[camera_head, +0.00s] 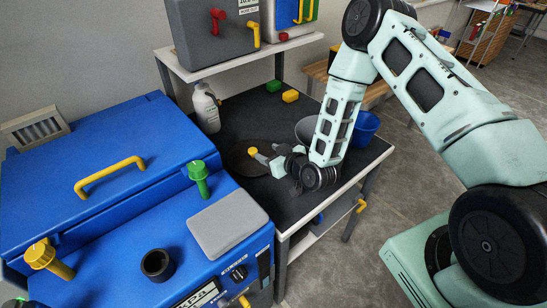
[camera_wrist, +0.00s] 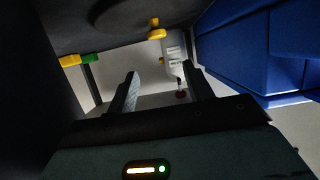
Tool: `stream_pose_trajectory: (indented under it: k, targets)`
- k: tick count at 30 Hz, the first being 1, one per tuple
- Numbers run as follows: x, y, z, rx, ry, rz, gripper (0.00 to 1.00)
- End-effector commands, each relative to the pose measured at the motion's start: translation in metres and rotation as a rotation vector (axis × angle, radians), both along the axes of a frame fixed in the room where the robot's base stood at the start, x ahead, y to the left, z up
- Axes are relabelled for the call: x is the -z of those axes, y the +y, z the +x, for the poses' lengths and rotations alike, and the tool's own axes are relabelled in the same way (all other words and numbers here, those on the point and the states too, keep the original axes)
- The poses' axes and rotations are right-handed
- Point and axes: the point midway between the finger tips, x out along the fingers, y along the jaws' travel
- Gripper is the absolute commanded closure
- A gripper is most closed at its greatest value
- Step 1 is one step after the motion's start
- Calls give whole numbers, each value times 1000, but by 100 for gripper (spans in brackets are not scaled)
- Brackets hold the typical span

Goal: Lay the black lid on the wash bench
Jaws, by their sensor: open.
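The black lid (camera_head: 236,163) is a dark round disc lying flat on the dark top of the wash bench (camera_head: 245,112), near the blue machine. A yellow knob (camera_head: 253,151) stands at it. In the wrist view the lid (camera_wrist: 122,18) shows at the top, with the yellow knob (camera_wrist: 156,31) beyond the fingers. My gripper (camera_head: 266,161) is low over the bench, just right of the lid, partly hiding it. In the wrist view my gripper (camera_wrist: 159,73) has its fingers apart with nothing between them. Whether a finger touches the knob I cannot tell.
A white bottle (camera_head: 206,110) stands behind the lid. Green (camera_head: 274,86) and yellow (camera_head: 291,96) blocks lie at the back. A grey bowl (camera_head: 306,129) and a blue bucket (camera_head: 366,128) are at the right. The blue machine (camera_head: 130,215) borders the bench on the left.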

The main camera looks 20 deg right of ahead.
Motion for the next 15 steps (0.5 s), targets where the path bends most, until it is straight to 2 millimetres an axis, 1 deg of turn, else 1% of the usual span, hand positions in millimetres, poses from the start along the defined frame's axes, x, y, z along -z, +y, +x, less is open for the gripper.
stream_pose_trajectory:
  k: [3,5,8,11,12,14,15]
  targets:
    - [-3,-4,-11,1,1,-1,49]
    - [-5,-4,-13,0,1,-1,49]
    - [-13,2,-14,-20,19,-7,49]
    - [-28,19,-15,-71,76,-26,49]
    - [-36,30,-16,-100,111,-37,49]
    - [-51,46,-22,-146,176,-62,49]
    - [-61,57,-29,-175,224,-79,49]
